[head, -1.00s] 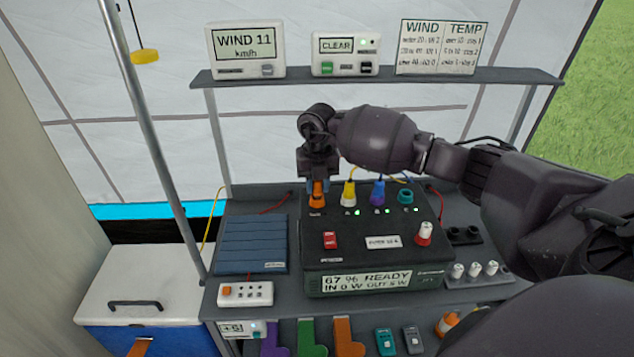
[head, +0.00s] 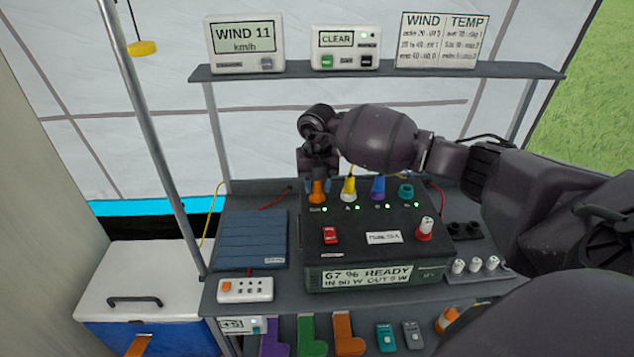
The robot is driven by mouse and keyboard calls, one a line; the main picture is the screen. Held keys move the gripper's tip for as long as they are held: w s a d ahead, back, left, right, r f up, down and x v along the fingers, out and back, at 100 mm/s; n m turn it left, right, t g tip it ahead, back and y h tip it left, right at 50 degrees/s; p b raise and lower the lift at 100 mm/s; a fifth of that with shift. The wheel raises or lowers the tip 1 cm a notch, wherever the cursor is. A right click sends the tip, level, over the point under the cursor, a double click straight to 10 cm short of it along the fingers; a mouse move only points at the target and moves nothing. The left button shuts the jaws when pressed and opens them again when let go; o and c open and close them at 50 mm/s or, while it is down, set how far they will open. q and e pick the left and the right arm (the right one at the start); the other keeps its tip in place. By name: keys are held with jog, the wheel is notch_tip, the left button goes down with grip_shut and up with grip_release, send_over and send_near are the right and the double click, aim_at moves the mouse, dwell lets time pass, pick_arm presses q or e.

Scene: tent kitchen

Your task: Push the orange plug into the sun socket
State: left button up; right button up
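The orange plug (head: 317,194) stands upright in the leftmost socket on top of the black power box (head: 345,228), with a lit green light beside it. The label there is too small to read, so I cannot confirm the sun mark. My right gripper (head: 318,183) is just above the plug, pointing down. Its fingertips stand apart on either side of the plug and look open. My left gripper is not in view. The box display (head: 366,278) reads 67 % READY, with an IN figure that looks like 50 W.
A red switch (head: 330,235) and a red-and-white knob (head: 425,229) are nearer the front. A blue panel (head: 252,240) lies left. A shelf (head: 300,75) crosses behind.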

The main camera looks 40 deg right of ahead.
jog(key=o, duration=0.4)
jog(key=shift+c, duration=0.2)
notch_tip(320, 180, up, 10)
jog(key=shift+f+p, duration=0.25)
jog(key=shift+p, duration=0.15)
jog(key=shift+r, duration=0.65)
jog(key=shift+s, duration=0.1)
